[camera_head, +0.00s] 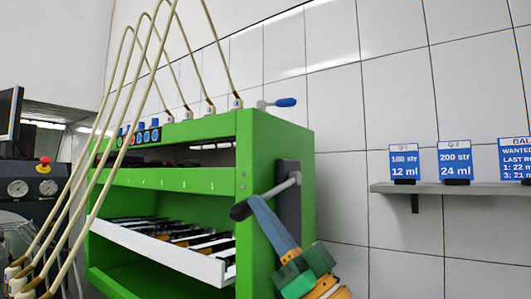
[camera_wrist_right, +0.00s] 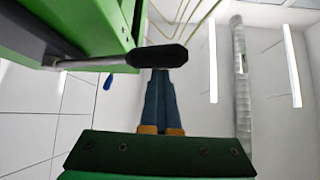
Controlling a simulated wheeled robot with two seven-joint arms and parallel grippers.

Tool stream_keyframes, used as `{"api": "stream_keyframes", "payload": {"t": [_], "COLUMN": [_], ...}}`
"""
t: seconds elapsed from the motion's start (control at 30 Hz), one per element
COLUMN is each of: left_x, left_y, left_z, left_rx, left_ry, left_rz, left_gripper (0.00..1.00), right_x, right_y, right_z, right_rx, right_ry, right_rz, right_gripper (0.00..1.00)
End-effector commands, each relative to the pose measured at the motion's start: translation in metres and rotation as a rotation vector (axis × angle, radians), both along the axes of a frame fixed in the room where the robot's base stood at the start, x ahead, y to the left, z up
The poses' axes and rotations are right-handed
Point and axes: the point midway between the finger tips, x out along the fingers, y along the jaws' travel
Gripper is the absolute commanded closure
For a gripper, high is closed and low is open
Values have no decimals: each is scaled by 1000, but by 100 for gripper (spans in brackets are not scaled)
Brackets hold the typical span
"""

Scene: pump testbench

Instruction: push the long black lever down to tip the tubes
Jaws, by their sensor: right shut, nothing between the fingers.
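The long black lever (camera_head: 241,210) has a dark grip on a metal rod, mounted on a dark plate on the green bench's right side. It also shows in the wrist view (camera_wrist_right: 157,56), lying across the picture. My right gripper (camera_head: 256,203) has its blue fingers shut and empty. Its fingertips are right at the grip; in the wrist view the grip covers part of the fingertips (camera_wrist_right: 160,72). I cannot tell whether they touch. Dark tubes (camera_head: 180,232) lie in the white-fronted rack of the green bench (camera_head: 259,150). My left gripper is not in view.
Pale hoses (camera_head: 128,135) arch over the bench's left side. A small blue-handled lever (camera_head: 286,102) sits on the bench top. A wall shelf (camera_head: 440,188) with blue signs is at the right. The space between bench and shelf looks clear.

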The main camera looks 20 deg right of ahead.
Motion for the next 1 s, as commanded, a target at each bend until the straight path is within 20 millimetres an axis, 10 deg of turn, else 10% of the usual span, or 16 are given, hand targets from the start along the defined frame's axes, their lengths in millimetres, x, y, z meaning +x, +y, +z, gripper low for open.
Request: {"api": "stream_keyframes", "payload": {"t": [0.8,1.0], "left_x": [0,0], "left_y": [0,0], "left_z": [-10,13], "left_rx": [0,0], "left_ry": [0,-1], "left_rz": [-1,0], "left_gripper": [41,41], "right_x": [5,6], "right_y": [-5,-4], "right_z": [-18,4], "right_rx": [0,0], "right_ry": [5,3], "right_rz": [-2,-3], "right_gripper": [100,100]}}
